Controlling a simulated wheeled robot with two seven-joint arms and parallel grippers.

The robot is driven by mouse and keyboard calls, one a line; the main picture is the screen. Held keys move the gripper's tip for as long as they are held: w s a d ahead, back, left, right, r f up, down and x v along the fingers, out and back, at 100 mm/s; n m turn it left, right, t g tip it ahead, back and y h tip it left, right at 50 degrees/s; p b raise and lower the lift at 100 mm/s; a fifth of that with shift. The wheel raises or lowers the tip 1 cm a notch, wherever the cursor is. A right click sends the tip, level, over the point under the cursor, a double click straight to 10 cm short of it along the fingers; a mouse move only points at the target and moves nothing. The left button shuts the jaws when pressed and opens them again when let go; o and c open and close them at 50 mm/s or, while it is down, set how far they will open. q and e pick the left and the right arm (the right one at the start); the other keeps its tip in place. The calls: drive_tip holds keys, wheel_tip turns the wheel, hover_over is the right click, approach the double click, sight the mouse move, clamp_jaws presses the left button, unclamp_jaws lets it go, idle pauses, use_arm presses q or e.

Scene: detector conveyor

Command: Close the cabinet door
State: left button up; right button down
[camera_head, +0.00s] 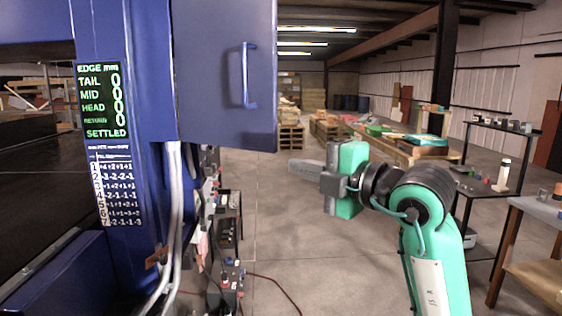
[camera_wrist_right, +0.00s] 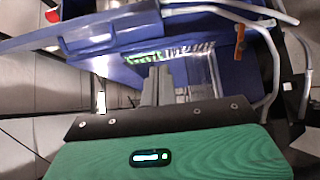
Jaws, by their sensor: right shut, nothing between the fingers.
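The cabinet door (camera_head: 222,70) is a dark blue panel with a lighter blue bar handle (camera_head: 247,75). It stands swung out from the blue cabinet frame (camera_head: 105,30) at the upper left of the head view. My right gripper (camera_head: 294,167) is right of the door and below its lower right corner, with fingers pointing left. They look apart from the door and handle. In the wrist view the shut, empty fingers (camera_wrist_right: 157,78) point toward blue cabinet parts. A blue panel edge (camera_wrist_right: 70,38) crosses the upper left there. My left gripper is not in view.
White cables (camera_head: 176,220) hang below the door beside small dark equipment (camera_head: 228,285). A display panel (camera_head: 98,100) is on the frame. Shelves (camera_head: 490,165) and a workbench (camera_head: 540,210) stand at the right. The grey floor (camera_head: 285,240) between is mostly clear.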

sight(272, 152)
drive_tip(key=w+a+p, duration=0.1)
drive_tip(key=w, duration=0.2)
drive_tip(key=w+a+p, duration=0.2)
drive_tip(key=w, duration=0.1)
drive_tip(key=w+a+p, duration=0.2)
drive_tip(key=w, duration=0.2)
drive_tip(key=shift+r, duration=0.15)
drive_tip(key=shift+w+d, duration=0.1)
drive_tip(key=shift+w, duration=0.2)
